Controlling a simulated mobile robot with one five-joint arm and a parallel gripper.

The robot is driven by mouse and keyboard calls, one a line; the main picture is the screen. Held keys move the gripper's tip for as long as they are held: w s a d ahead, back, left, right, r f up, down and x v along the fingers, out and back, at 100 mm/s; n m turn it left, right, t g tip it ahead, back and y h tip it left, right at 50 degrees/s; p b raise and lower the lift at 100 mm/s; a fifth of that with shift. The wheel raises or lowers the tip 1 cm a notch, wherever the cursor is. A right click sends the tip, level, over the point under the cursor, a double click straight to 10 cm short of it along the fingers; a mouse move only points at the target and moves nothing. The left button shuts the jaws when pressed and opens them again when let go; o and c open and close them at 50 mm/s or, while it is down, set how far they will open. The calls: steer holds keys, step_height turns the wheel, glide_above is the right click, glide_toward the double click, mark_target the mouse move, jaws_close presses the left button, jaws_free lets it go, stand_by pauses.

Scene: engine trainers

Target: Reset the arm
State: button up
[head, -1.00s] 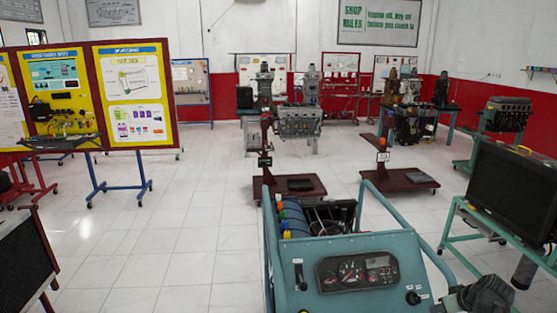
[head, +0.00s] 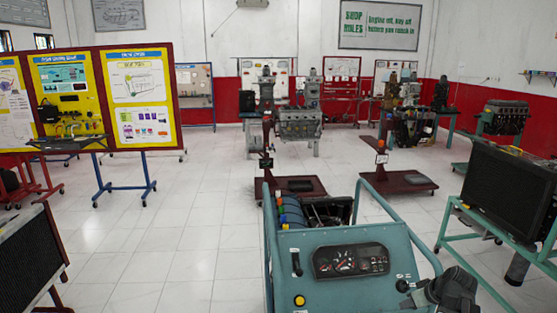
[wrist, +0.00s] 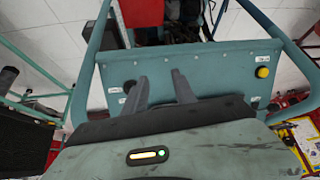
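My gripper (head: 424,291) shows as a dark shape at the lower right of the head view, close to the front panel of the teal engine trainer (head: 330,285). In the wrist view, my gripper (wrist: 160,81) has two grey fingers standing apart with nothing held between them. The trainer's panel (wrist: 215,70) lies beyond the fingertips; I cannot tell the exact gap. A black-knobbed lever (head: 403,285) is on the panel beside my gripper. A yellow button (head: 299,300) is at the panel's lower left, and it also shows in the wrist view (wrist: 262,72).
A radiator on a green stand (head: 510,190) is at the right, and another dark radiator (head: 25,255) is at the left edge. Yellow display boards (head: 140,95) stand at the left. Engine stands (head: 290,188) are farther back. Open tiled floor (head: 190,230) lies left of the trainer.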

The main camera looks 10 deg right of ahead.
steer(key=w+a+f+n+g+y, duration=0.15)
steer(key=w+a, duration=0.25)
steer(key=a, duration=1.1)
steer(key=w+a+n+g, duration=0.1)
steer(key=w+a+n, duration=0.25)
steer(key=a, duration=1.05)
steer(key=s+a+f+m+g, duration=0.15)
steer(key=s+a, duration=0.25)
steer(key=a, duration=0.6)
steer(key=s+m, duration=0.1)
steer(key=s+d+m+g+h, duration=0.1)
steer(key=m, duration=0.1)
steer(key=s+d+m+g+h, duration=0.1)
steer(key=shift+s+f+m, duration=0.35)
